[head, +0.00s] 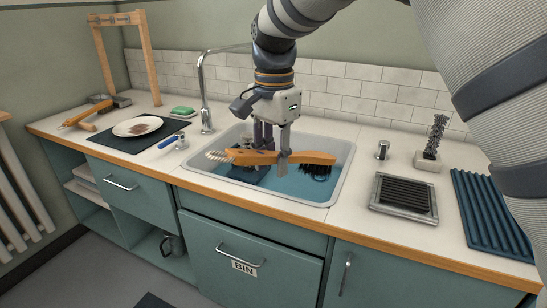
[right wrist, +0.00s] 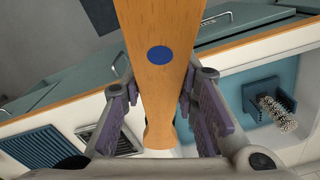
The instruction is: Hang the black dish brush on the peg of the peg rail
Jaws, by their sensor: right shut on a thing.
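My right gripper (head: 271,160) is over the sink, shut on the wooden handle (right wrist: 158,90) of the black dish brush (head: 300,157). The brush lies roughly level across the fingers, with black bristles hanging down at its right end. In the right wrist view the handle, with a blue dot, runs between the two fingers (right wrist: 160,115); its bristles are out of that picture. The peg rail (head: 117,19) is a wooden frame at the back left, with small pegs on its crossbar. My left gripper is not in view.
Below my gripper is the sink (head: 335,190), with a white-bristled brush (right wrist: 275,112) inside. The tap (head: 205,90) stands behind it. A plate (head: 137,127) on a dark mat, a green sponge (head: 182,110) and a wooden-handled tool (head: 83,114) lie towards the rail.

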